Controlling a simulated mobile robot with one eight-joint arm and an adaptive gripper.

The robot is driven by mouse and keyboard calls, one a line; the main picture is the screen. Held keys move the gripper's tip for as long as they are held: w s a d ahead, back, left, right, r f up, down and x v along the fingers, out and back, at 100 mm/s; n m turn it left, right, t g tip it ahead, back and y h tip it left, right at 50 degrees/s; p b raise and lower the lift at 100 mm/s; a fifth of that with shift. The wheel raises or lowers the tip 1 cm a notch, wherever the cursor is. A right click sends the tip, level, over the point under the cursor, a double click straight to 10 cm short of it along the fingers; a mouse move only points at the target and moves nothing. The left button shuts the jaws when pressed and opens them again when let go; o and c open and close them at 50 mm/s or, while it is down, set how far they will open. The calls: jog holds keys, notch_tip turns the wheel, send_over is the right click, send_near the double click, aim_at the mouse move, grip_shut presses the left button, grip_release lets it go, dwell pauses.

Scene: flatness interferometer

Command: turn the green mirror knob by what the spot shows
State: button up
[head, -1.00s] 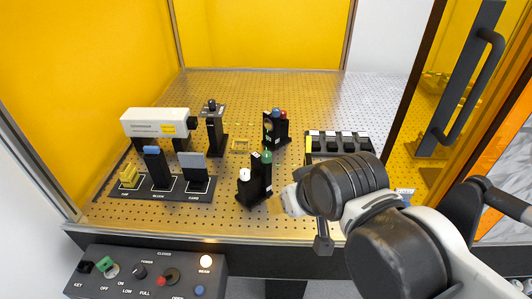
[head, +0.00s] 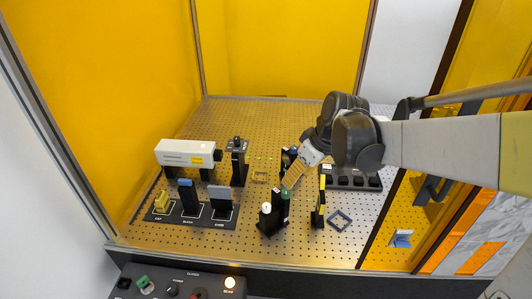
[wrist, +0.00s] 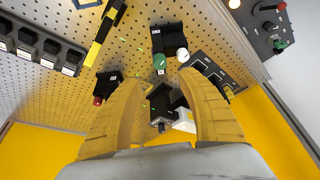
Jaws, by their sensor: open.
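In the wrist view the fingers are apart and empty (wrist: 162,78). There the green knob (wrist: 159,62) shows between and just beyond the fingertips, the white knob (wrist: 182,54) to its right. I see no gripper contact with the knob. Green beam dashes (wrist: 140,48) show near the mount; I cannot make out the spot's position.
Another mount with red (wrist: 98,101) and blue knobs is behind, partly hidden. The white laser box (head: 185,153) and a card rack (head: 190,215) are left.

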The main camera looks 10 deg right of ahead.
aim_at(286, 191)
jog(key=b+x, duration=0.2)
jog(key=x, duration=0.7)
jog(key=shift+f, duration=0.35)
grip_shut()
